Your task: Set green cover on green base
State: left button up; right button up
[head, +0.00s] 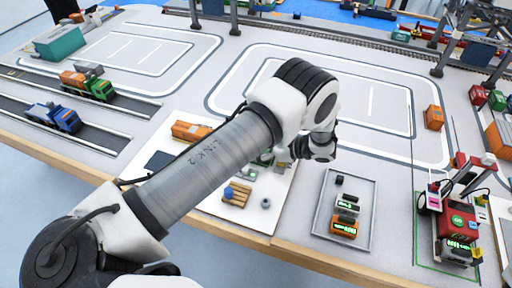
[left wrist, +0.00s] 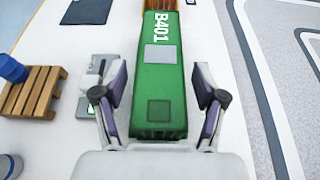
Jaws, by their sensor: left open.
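My left gripper (left wrist: 160,85) is open in the left wrist view, with one finger on each side of a long green block marked B401 (left wrist: 160,75). I cannot tell whether the fingers touch it. A small grey and green piece (left wrist: 97,72) lies left of the block, partly hidden by the left finger. I cannot tell for certain which of these is the cover and which the base. My right gripper is not in view.
An orange container (head: 190,131) and a wooden pallet (head: 236,195) are on the white mat near my arm. A grey tray (head: 324,208) with small boxes lies to the right. Trucks (head: 52,117) are at left.

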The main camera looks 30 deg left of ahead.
pick_arm(q)
jog(key=b+v, duration=0.3)
jog(key=v, duration=0.8)
jog(key=shift+f, duration=0.1)
jog(key=shift+w+d+r, duration=0.15)
jog(key=shift+d+r, duration=0.1)
jog(key=shift+d, duration=0.1)
